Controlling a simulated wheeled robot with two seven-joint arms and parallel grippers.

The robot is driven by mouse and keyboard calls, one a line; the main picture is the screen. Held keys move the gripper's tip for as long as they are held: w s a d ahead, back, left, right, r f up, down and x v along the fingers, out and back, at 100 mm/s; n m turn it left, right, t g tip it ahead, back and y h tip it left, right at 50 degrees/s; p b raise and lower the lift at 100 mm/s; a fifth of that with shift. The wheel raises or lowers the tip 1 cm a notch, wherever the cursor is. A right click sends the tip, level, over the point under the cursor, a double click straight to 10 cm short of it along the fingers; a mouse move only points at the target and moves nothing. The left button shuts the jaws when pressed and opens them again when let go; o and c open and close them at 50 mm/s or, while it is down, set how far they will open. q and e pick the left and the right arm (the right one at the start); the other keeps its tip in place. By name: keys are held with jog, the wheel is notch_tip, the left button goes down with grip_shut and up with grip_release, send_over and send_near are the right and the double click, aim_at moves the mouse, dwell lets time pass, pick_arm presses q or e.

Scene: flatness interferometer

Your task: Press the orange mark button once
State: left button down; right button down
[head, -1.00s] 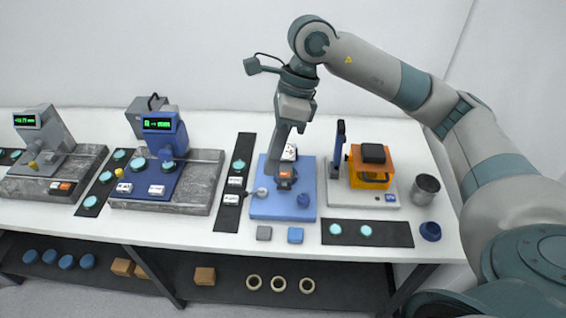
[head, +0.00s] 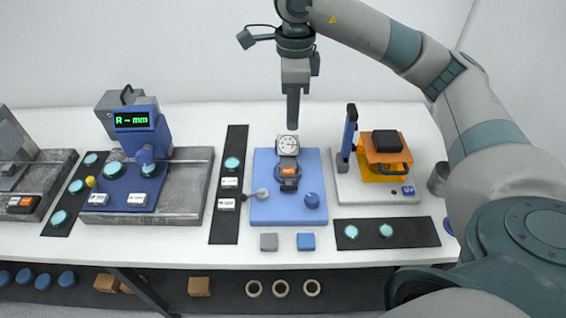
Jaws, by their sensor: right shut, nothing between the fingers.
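A small orange patch (head: 288,171), which looks like the orange mark button, sits on the dark front of the dial gauge stand. A white round dial (head: 287,145) is just above it, and the stand is on a blue base plate (head: 262,212). My right gripper (head: 293,126) is shut and empty, pointing down. In the picture it ends just above the dial, apart from the orange patch; its exact height is hard to tell. My left gripper is out of view.
To the left, a blue instrument with a green display (head: 134,120) stands on a grey slab. To the right is an orange block (head: 384,153) on a pale base. Dark strips (head: 226,222) hold turquoise discs. Two small blocks (head: 306,241) lie in front.

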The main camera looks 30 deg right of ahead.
aim_at(289, 171)
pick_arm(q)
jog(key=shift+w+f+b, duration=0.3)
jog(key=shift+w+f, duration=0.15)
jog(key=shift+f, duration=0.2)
pick_arm(e)
jog(key=shift+w+f, duration=0.5)
jog(key=shift+f, duration=0.2)
jog(key=shift+f, duration=0.1)
